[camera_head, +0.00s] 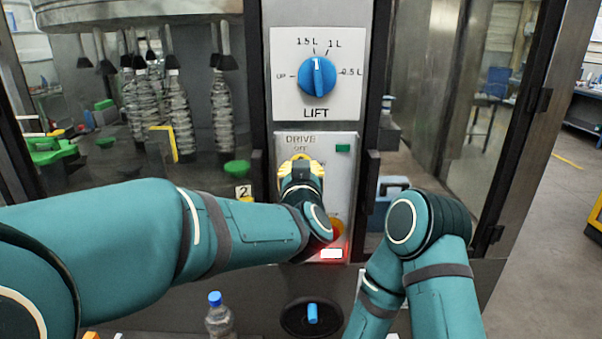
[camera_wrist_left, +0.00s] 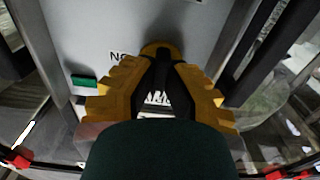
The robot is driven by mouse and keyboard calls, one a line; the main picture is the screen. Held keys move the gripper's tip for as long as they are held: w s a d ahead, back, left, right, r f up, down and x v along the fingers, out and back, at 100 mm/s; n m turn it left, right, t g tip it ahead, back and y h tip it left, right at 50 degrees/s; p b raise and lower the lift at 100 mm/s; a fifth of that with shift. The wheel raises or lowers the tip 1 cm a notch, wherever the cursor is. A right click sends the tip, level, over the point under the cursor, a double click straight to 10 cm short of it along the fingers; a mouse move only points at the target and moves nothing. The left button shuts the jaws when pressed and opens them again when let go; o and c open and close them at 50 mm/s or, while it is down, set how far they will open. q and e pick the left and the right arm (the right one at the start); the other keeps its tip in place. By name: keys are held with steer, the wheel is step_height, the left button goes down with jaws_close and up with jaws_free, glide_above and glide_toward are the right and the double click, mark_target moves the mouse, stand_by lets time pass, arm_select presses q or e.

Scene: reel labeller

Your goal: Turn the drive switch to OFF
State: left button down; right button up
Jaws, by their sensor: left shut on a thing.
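The drive panel (camera_head: 345,185) is a grey plate marked DRIVE, with OFF lettered near its top. My left gripper (camera_head: 301,167) is at this panel, just below that lettering, and hides most of the switch. In the left wrist view its yellow fingers (camera_wrist_left: 157,78) are shut on the drive switch (camera_wrist_left: 158,66), a black handle on a yellow round base. The fingers stand on either side of the handle. Which way the handle points is hard to tell. My right arm is bent at lower right in the head view; its gripper is out of frame.
A blue LIFT knob (camera_head: 318,76) sits on a white plate above. A green block (camera_head: 343,148) is at the panel's upper right; it also shows in the wrist view (camera_wrist_left: 84,81). A red-yellow button, partly hidden, is lower down. Dark handles (camera_head: 372,178) flank the panel.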

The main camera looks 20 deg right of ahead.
arm_select(q)
steer(key=shift+r, duration=0.1)
steer(key=c, duration=1)
jaws_free()
steer(key=v, duration=1.2)
